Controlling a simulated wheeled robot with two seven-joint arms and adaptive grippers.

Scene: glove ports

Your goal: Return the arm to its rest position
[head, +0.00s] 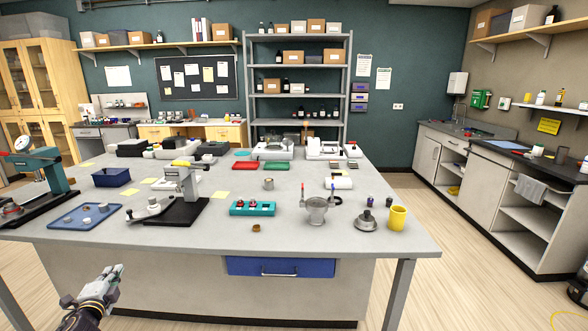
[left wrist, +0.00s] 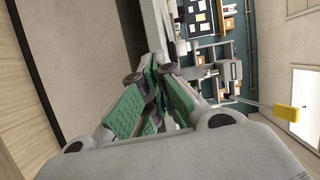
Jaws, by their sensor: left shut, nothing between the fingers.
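My left gripper (head: 116,272) is low at the bottom left of the head view, in front of the grey workbench (head: 330,232) and below its top. It is shut and empty, apart from everything on the bench. In the left wrist view its green-padded fingers (left wrist: 155,92) meet, with nothing seen between them. My right gripper is in neither view.
On the bench stand a black-based press (head: 184,200), a blue tray (head: 86,215), a teal block (head: 253,208), a metal pot (head: 317,208) and a yellow cup (head: 397,218). A blue drawer (head: 280,267) is under the front edge. Floor left of my gripper looks clear.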

